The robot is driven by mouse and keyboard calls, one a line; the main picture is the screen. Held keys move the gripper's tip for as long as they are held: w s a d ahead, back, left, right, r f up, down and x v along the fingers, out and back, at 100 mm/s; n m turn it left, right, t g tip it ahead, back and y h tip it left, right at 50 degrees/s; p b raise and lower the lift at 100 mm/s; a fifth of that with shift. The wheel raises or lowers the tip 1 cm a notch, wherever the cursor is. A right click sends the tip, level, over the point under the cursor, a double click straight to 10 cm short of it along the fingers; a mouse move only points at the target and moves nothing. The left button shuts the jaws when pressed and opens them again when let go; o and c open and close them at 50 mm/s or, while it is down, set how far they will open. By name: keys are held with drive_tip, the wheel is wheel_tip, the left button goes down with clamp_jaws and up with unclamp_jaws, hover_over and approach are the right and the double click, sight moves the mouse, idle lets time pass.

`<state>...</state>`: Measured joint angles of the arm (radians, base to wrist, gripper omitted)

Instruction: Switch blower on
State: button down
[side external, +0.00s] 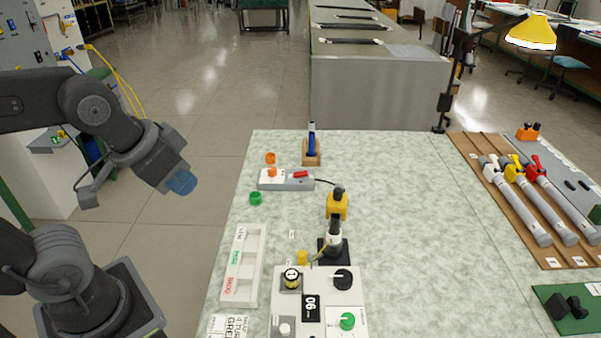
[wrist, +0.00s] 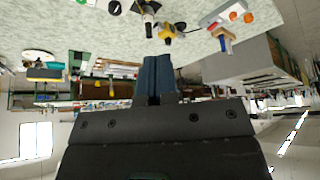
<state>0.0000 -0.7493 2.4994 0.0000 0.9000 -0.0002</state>
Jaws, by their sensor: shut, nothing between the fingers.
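My gripper (side external: 181,181) hangs in the air left of the table; its blue fingers are shut and empty. They also show shut in the wrist view (wrist: 156,78). A grey switch box (side external: 286,184) lies on the table, with an orange knob (side external: 272,172) and a red switch (side external: 300,174) on top. A black cable runs from it toward a small yellow unit (side external: 337,207) with a black top. I cannot tell for sure which thing is the blower. The box (wrist: 225,15) and yellow unit (wrist: 172,35) show upside down in the wrist view.
A blue tool (side external: 311,143) stands in a wooden block behind the box. Orange and green rings (side external: 256,198) lie nearby. A white tray (side external: 244,266) and control panel (side external: 318,300) are in front. Pipes with valves (side external: 540,200) lie at right. The table's middle right is clear.

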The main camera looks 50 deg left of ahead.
drive_tip(key=w+a+r+n, duration=0.2)
drive_tip(key=w+r, duration=0.2)
drive_tip(key=w, duration=0.7)
drive_tip(key=n+g+y, duration=0.2)
drive_tip(key=n+g, duration=0.1)
drive_tip(key=n, duration=0.4)
hover_over(304, 172)
drive_tip(key=s+d, duration=0.1)
drive_tip(key=s, duration=0.3)
wheel_tip(304, 172, down, 19)
drive_tip(key=shift+f, duration=0.15)
drive_tip(key=shift+f, duration=0.1)
drive_tip(key=x, duration=0.8)
drive_tip(key=d+x, duration=0.1)
drive_tip(key=x, duration=0.3)
drive_tip(key=shift+d+f, duration=0.1)
drive_tip(key=shift+f, duration=0.1)
drive_tip(key=shift+w+d+f, duration=0.15)
drive_tip(key=shift+w+f, duration=0.05)
drive_tip(key=shift+f, duration=0.5)
